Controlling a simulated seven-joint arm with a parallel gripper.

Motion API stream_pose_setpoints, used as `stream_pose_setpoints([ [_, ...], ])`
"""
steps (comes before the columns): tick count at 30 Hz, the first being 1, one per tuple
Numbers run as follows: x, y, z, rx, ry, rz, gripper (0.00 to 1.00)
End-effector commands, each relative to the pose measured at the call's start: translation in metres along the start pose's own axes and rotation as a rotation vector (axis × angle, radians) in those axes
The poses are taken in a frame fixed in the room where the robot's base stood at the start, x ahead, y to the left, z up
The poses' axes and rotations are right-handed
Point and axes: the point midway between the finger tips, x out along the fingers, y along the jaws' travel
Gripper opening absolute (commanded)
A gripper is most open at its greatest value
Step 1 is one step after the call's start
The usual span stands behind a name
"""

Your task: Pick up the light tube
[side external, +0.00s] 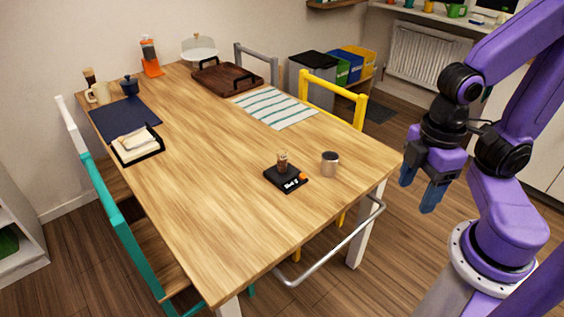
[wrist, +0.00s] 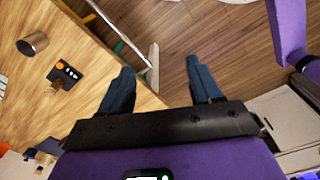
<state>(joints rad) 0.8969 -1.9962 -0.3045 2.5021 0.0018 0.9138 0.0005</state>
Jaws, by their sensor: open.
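A light silvery cylinder (side external: 330,164), the nearest match to a light tube, stands upright near the table's right corner. It also shows at the upper left of the wrist view (wrist: 33,44). To its left, a small clear tube with brown contents (side external: 282,162) stands on a black scale (side external: 287,181); in the wrist view the tube (wrist: 56,85) is small and blurred. I cannot tell for certain which is the light tube. My gripper (side external: 421,188) is open and empty, beyond the table's right edge, apart from both. Its blue fingers (wrist: 160,70) are spread over the floor and table edge.
A metal rail (side external: 335,245) runs along the table's near right edge. A yellow chair (side external: 334,88) and a teal chair (side external: 125,235) flank the table. A striped cloth (side external: 275,108), wooden tray (side external: 228,78) and black paper holder (side external: 138,146) lie farther back. The table's middle is clear.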

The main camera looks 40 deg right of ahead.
Motion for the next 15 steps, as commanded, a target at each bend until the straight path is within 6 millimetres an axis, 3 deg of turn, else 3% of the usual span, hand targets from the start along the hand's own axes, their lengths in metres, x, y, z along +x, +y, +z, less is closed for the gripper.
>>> stream_pose_setpoints([
  [5,0.002,0.0,-0.006,0.015,0.008,-0.008,0.64],
  [8,0.01,0.0,-0.027,0.065,0.041,-0.035,0.64],
  [15,0.05,0.02,-0.124,0.363,0.222,-0.112,0.64],
])
